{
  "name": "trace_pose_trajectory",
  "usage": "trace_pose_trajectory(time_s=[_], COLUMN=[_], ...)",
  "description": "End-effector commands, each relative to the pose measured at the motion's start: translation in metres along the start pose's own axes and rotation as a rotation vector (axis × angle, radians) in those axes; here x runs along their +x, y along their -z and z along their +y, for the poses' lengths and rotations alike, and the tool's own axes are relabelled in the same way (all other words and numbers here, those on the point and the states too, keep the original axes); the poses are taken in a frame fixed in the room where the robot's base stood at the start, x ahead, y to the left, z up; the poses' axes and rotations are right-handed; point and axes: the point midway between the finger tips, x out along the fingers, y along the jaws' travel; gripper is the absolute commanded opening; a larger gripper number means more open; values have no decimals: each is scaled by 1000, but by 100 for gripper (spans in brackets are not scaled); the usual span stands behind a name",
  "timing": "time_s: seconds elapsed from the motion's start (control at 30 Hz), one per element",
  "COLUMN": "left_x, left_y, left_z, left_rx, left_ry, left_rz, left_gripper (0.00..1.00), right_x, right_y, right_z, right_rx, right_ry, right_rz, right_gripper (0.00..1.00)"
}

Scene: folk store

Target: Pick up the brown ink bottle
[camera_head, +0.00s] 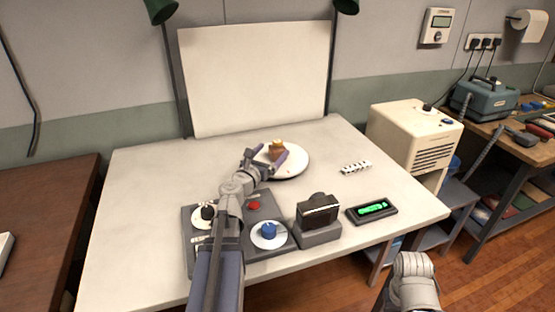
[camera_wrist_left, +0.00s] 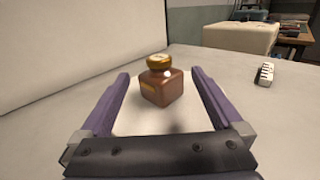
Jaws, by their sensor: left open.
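In the left wrist view the bottle (camera_wrist_left: 161,82) stands straight ahead, between and a little beyond the two purple fingers. My left gripper (camera_head: 267,153) is open, its fingers spread on either side in front of the bottle, and holds nothing. Part of the plate is hidden behind the gripper. Of my right arm only a grey part shows at the bottom right; its gripper is not visible.
A grey control panel (camera_head: 192,258) with knobs lies under my left arm. A camera on a grey stand (camera_head: 318,232), a device with a green display (camera_head: 372,209) and a white striped block (camera_head: 356,167) are to the right. A white backdrop (camera_head: 255,75) stands behind the plate.

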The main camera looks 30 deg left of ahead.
Motion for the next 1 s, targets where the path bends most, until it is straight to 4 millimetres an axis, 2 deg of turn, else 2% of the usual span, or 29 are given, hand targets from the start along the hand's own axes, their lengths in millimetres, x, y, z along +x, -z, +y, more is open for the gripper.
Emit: trace_pose_trajectory(time_s=[0.17, 0.43, 0.67, 1.0], left_x=[2, 26, 32, 76], left_y=[0, 0, 0, 0], left_z=[0, 1, 0, 1], left_rx=[0, 0, 0, 0], left_ry=[0, 1, 0, 1], left_rz=[0, 0, 0, 0], left_gripper=[100, 100, 100, 100], right_x=[0, 0, 0, 0], right_y=[0, 0, 0, 0], right_z=[0, 0, 0, 0], right_rx=[0, 0, 0, 0], right_ry=[0, 0, 0, 0], right_rz=[0, 0, 0, 0], right_gripper=[50, 50, 50, 50])
